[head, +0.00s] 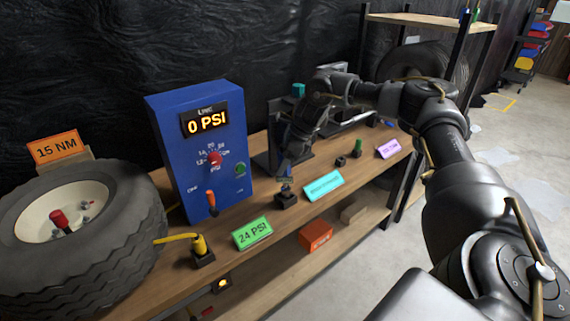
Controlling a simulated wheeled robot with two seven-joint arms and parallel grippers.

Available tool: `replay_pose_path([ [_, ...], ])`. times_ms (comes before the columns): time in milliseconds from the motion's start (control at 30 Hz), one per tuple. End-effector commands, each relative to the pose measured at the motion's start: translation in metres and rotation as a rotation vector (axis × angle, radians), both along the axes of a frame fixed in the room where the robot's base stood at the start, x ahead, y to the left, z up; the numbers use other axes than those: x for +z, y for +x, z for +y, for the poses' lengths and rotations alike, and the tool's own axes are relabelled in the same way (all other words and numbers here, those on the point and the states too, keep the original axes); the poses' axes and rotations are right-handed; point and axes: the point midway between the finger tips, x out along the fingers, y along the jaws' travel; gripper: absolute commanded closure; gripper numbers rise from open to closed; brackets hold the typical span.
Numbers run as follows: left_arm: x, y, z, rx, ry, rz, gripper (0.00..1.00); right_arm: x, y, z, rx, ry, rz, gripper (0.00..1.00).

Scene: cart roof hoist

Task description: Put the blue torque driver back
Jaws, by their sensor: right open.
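The blue torque driver (285,186) appears as a small dark blue piece upright in a black holder (287,199) on the wooden bench. My right gripper (286,171) points down just above that holder, with its jaws open around or beside the driver's top. The jaws hide most of the driver, so I cannot tell whether they touch it. My left gripper is not in view.
A blue panel (212,137) reading 0 PSI stands left of my gripper. A tire (130,240), a yellow-hosed tool (199,244), a 24 PSI sign (252,233), a cyan sign (323,186) and a green-handled tool (358,147) surround it.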

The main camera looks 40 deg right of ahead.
Motion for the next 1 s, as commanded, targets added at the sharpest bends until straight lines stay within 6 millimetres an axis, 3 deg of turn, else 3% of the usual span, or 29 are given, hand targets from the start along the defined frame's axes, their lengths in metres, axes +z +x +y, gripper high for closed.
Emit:
replay_pose_path([
  [33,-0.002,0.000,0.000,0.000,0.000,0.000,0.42,-0.016,-0.008,-0.005,-0.007,-0.014,0.035,0.46],
  [167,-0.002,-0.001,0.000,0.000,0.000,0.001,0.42,-0.012,-0.009,-0.007,-0.007,-0.015,0.033,0.46],
  [267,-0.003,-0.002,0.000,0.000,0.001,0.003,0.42,-0.001,-0.012,-0.010,-0.009,-0.014,0.031,0.46],
  [700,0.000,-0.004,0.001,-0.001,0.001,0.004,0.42,0.084,-0.033,-0.029,-0.004,-0.009,0.019,0.46],
  [1000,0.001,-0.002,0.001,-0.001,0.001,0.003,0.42,0.102,-0.039,-0.034,-0.002,-0.008,0.020,0.46],
])
